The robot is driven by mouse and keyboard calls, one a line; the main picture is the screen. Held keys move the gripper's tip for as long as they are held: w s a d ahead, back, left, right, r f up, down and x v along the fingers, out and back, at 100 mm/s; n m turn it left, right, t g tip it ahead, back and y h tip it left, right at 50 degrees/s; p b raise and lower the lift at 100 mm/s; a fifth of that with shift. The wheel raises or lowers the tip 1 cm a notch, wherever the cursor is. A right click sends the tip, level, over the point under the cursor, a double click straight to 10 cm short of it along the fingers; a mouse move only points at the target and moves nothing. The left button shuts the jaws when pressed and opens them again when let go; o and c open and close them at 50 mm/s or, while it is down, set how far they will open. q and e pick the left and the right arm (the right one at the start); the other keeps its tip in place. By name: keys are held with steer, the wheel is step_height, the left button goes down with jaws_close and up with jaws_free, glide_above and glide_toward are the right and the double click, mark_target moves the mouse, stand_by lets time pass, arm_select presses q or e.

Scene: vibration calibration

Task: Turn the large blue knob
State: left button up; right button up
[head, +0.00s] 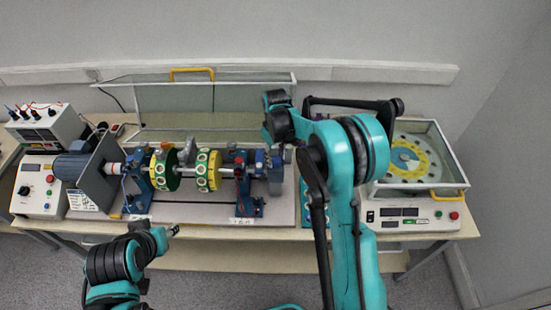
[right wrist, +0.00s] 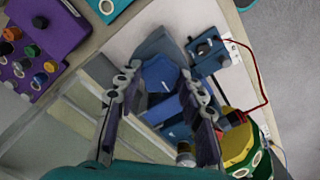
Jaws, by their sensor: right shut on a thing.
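The large blue knob (head: 274,172) is at the right end of the shaft rig in the head view. In the right wrist view the blue knob (right wrist: 160,74) lies between the two fingers of my right gripper (right wrist: 160,78), which is shut on it. In the head view my right gripper (head: 286,150) comes down over the knob from above, and its wrist and arm hide part of it. My left gripper (head: 172,231) is low in front of the bench, away from the knob, and too small to show its jaws.
The rig's shaft carries green and yellow discs (head: 207,170). A glass cover with a yellow handle (head: 192,72) stands behind. A white control box (head: 40,186) is at left, a disc device (head: 412,160) at right. Red and black wires (right wrist: 262,85) run close to the rig.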

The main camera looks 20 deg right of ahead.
mark_target(276, 159)
steer(key=shift+n, duration=0.4)
steer(key=o, duration=1.2)
steer(key=shift+c, duration=0.2)
step_height(276, 159, up, 12)
steer(key=shift+s, duration=0.1)
stand_by(0.4)
